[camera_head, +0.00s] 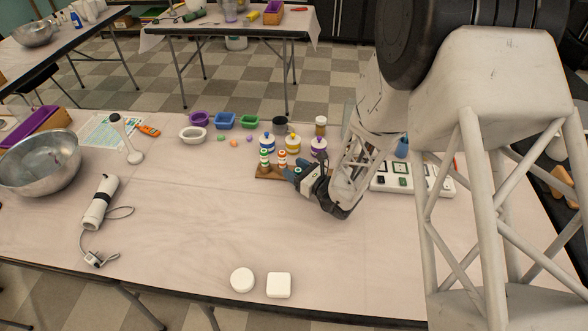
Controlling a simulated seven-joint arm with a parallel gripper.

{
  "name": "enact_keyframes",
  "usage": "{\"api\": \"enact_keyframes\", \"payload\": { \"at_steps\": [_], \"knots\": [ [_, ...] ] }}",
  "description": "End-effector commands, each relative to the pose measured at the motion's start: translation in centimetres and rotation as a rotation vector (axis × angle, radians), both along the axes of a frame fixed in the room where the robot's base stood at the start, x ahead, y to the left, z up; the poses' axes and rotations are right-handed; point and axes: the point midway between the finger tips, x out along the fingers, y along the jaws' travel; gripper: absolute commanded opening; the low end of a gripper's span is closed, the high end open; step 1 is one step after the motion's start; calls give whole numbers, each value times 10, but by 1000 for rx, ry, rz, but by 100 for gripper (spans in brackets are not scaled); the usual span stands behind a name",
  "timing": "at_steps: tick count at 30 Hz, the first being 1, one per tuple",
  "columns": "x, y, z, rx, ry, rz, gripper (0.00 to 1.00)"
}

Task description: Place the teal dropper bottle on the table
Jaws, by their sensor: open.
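A small wooden rack (268,172) stands near the middle of the table, holding small dropper bottles. One bottle (264,159) has a green band and stands at the left of the rack; another (282,158) has an orange-red band and stands to its right. My gripper (297,174) is at the rack's right end, its dark fingers reaching left, low over the table, and open. A small teal patch shows at the fingers, possibly the teal dropper bottle; the fingers hide most of this spot, so I cannot tell whether they touch it. The table (210,220) is pale.
Blue, yellow and purple jars (292,144) stand just behind the rack. Coloured trays (225,120) lie farther back left. A white panel (405,178) lies right of my gripper. A hand blender (101,203) and steel bowl (42,162) are at left; white soaps (242,280) lie in front. Centre front is clear.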

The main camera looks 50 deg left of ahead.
Motion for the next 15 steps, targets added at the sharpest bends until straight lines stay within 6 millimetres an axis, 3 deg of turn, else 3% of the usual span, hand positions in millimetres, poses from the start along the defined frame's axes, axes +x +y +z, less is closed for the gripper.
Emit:
{"api": "enact_keyframes", "payload": {
  "at_steps": [15],
  "knots": [
    [15, -72, 0, 0, 0, -2, 55]
  ]
}}
